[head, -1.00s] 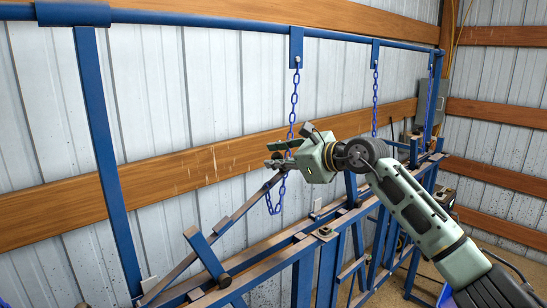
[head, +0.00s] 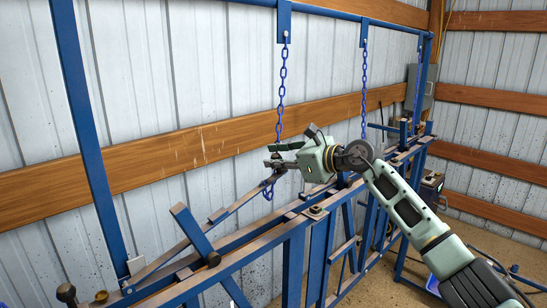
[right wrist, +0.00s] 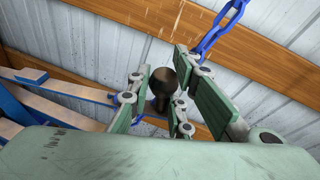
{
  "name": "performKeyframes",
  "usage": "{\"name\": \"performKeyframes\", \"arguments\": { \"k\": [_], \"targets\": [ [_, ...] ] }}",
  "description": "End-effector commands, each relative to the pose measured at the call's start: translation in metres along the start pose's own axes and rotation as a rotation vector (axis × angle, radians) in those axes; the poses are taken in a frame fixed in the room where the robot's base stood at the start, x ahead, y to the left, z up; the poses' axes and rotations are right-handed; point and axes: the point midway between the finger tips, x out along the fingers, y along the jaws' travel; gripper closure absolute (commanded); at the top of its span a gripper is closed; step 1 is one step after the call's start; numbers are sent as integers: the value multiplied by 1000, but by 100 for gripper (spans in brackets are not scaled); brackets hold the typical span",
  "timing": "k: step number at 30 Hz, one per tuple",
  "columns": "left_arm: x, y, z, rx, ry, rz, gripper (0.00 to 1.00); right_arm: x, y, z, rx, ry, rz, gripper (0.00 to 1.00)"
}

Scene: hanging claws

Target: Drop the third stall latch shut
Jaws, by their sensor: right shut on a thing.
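A long latch bar (head: 240,197) slopes up from its low end at the left rail to my right gripper (head: 274,164). My right gripper is shut on the bar's raised end. In the right wrist view a dark round knob (right wrist: 162,82) shows between the green finger pads. A blue chain (head: 282,90) hangs from a bracket on the top rail and passes right by the gripper; its lower end hangs just below the fingers. I cannot tell whether the chain touches them. The bar's raised end is partly hidden by the fingers. My left gripper is not in view.
The blue stall frame (head: 70,90) runs along the wall, with a rail (head: 250,262) below the bar. A short tilted blue lever (head: 193,232) stands in front of the bar. A second chain (head: 364,90) hangs further right. A dark knob (head: 66,292) shows at lower left.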

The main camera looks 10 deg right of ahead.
Motion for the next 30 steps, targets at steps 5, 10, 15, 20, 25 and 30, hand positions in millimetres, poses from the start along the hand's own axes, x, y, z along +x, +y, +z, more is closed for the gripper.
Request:
{"name": "performKeyframes", "arguments": {
  "k": [5,10,15,20,25,30],
  "targets": [
    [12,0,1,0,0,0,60,1,-9,-18,43,-16,-6,100],
    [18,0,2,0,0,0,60,3,-11,-29,72,-23,0,100],
    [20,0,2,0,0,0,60,4,-11,-33,81,-25,3,100],
    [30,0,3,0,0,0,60,7,-11,-49,110,-30,9,100],
    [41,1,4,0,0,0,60,11,-10,-66,148,-38,17,100],
    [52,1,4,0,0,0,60,15,-10,-83,184,-45,26,100]
  ]
}}
